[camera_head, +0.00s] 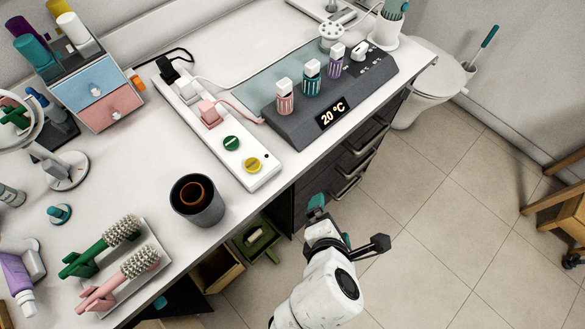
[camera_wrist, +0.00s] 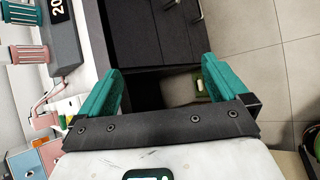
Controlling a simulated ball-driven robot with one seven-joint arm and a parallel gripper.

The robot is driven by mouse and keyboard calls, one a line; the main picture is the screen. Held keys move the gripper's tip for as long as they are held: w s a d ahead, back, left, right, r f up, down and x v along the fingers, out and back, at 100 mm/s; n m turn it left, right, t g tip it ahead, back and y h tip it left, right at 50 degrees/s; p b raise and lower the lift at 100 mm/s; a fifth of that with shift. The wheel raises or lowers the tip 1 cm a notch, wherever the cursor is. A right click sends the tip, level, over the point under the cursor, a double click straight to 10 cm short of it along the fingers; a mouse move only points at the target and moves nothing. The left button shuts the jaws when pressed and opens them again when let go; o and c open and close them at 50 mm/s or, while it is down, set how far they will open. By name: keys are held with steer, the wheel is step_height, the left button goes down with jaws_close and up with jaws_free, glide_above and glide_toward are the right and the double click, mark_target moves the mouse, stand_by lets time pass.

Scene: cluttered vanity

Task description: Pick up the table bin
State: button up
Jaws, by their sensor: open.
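The table bin appears to be the dark grey round cup (camera_head: 198,207) standing upright near the front edge of the white vanity top (camera_head: 120,185). A brown ring shows inside its mouth. My gripper (camera_head: 328,216) is to the right of the bin, beyond the vanity's front edge and clear of it. In the wrist view my gripper (camera_wrist: 163,78) has its two teal fingers spread wide with nothing between them. Dark cabinet fronts and the opening under the vanity lie beyond the fingers. I cannot make out the bin in the wrist view.
A white power strip (camera_head: 240,155) lies behind the bin, and a grey display panel (camera_head: 335,100) sits further right. Two brushes rest on a holder (camera_head: 150,240) to the left. Dark drawers with handles (camera_head: 350,185) are below the top. A wooden stool (camera_head: 565,210) stands far right.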

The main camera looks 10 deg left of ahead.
steer(key=s+a+r+n+t+y+p, duration=0.1)
steer(key=s+a+r+n+y, duration=0.15)
steer(key=a+n, duration=0.3)
steer(key=s+a+r+n+t+y+p, duration=0.1)
steer(key=a+r+n, duration=0.25)
steer(key=a, duration=0.35)
steer(key=n+t+y, duration=0.1)
steer(key=n+y, duration=0.2)
steer(key=n, duration=0.4)
glide_toward(199, 210)
steer(key=w+f, duration=0.1)
steer(key=w, duration=0.1)
steer(key=x, duration=0.7)
steer(key=p+x, duration=0.1)
steer(key=x, duration=0.2)
steer(key=shift+a, duration=0.45)
steer(key=shift+y, duration=0.25)
steer(key=c, duration=0.5)
